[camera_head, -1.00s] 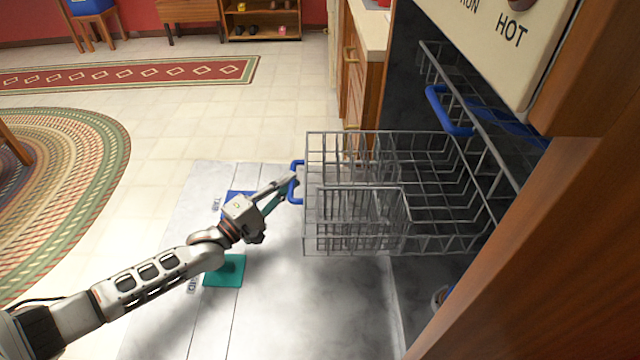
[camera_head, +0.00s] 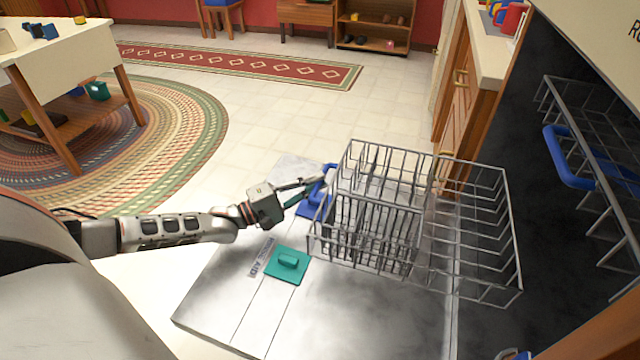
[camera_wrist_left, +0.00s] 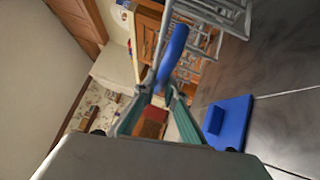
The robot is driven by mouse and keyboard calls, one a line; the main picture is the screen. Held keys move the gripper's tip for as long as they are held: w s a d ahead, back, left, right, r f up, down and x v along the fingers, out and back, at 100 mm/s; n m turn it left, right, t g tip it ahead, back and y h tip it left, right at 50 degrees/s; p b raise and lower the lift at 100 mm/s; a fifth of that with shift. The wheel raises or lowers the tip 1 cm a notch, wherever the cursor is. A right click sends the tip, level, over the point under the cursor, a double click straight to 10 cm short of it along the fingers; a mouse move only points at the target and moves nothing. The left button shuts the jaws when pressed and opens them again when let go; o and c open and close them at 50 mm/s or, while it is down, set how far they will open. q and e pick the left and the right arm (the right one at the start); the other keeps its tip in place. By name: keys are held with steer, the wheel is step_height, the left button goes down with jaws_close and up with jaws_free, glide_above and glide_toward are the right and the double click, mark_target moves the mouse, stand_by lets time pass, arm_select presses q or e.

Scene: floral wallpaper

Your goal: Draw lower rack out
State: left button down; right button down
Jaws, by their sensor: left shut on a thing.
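The lower rack (camera_head: 465,205) is a grey wire basket over the open dishwasher door (camera_head: 350,320), mostly out of the dark tub. A blue handle (camera_head: 329,178) is on its front, at the left end. My left gripper (camera_head: 318,181) is shut on this handle. In the left wrist view the blue handle (camera_wrist_left: 172,52) lies between the fingers of the left gripper (camera_wrist_left: 165,80), and rack wires show above. My right gripper is not in view.
An upper rack with a blue handle (camera_head: 568,160) is inside the tub at the right. A wooden table (camera_head: 60,60) stands at the upper left. The tiled floor beyond the door is clear.

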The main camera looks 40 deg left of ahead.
arm_select(q)
steer(key=c, duration=2.1)
jaws_free()
steer(key=shift+s, duration=0.1)
steer(key=v, duration=1.2)
